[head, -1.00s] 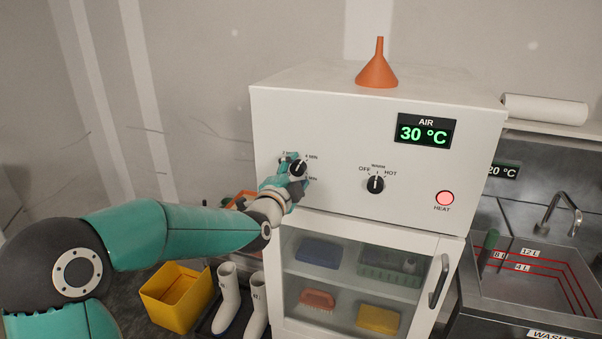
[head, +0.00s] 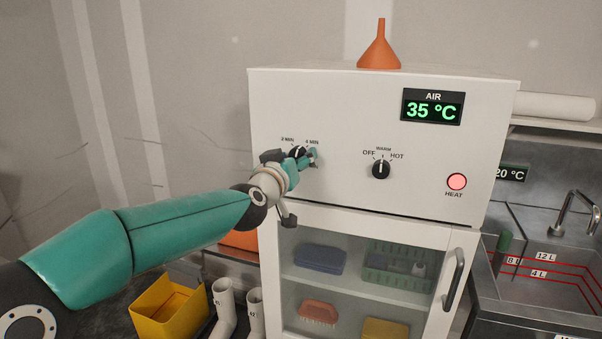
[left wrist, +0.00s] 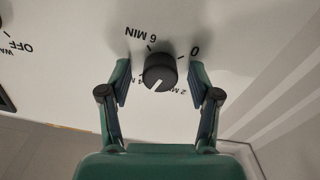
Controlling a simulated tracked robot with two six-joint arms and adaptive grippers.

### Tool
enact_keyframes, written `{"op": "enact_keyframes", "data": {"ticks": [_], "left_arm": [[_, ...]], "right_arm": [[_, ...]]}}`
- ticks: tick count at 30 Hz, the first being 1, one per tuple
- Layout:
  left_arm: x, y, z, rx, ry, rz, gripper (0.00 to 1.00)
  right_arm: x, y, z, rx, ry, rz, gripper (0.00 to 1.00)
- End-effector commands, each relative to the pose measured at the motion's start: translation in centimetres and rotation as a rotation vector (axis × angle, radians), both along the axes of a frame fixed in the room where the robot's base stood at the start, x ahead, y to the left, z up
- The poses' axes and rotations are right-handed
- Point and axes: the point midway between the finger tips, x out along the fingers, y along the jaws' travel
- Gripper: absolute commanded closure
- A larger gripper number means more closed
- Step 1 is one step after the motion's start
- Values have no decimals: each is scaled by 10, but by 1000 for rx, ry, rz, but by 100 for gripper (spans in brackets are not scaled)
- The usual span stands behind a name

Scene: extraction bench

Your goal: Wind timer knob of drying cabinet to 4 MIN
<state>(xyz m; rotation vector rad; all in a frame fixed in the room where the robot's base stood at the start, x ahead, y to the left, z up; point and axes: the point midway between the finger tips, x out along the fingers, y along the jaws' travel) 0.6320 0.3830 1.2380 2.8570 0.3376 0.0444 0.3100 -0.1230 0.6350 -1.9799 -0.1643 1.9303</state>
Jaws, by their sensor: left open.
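The timer knob (head: 297,152) is a black dial on the left of the white drying cabinet's front (head: 340,120). It also shows in the left wrist view (left wrist: 160,72), where the labels appear upside down. Its white pointer lies between 2 MIN and 4 MIN, leaning to the 4 MIN side; the 4 MIN label is partly hidden there. My left gripper (head: 291,160) is at the knob, open, with one finger on each side. In the left wrist view gaps show between both fingers (left wrist: 160,78) and the knob. My right gripper is not in view.
A second knob (head: 381,169) points at WARM. The display (head: 432,107) reads 35 °C and the HEAT lamp (head: 457,181) glows red. An orange funnel (head: 379,48) stands on top. A glass door with a handle (head: 453,279) is below, a yellow bin (head: 170,306) lower left.

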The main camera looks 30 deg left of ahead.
Motion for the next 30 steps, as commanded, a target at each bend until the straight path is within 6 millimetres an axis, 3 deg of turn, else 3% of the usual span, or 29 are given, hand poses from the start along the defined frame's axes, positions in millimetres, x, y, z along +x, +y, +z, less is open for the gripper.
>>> {"op": "enact_keyframes", "data": {"ticks": [3, 18, 23, 30], "left_arm": [[0, -1, -4, -210, -53, -1, 38], [0, 0, -2, -1144, -276, -1, 38], [0, 0, 0, -1295, -312, 0, 38], [0, 0, 0, -1306, -313, 1, 41]], "right_arm": [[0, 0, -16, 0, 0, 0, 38], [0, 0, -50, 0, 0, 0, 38], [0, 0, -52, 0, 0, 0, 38], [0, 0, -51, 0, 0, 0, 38]]}}
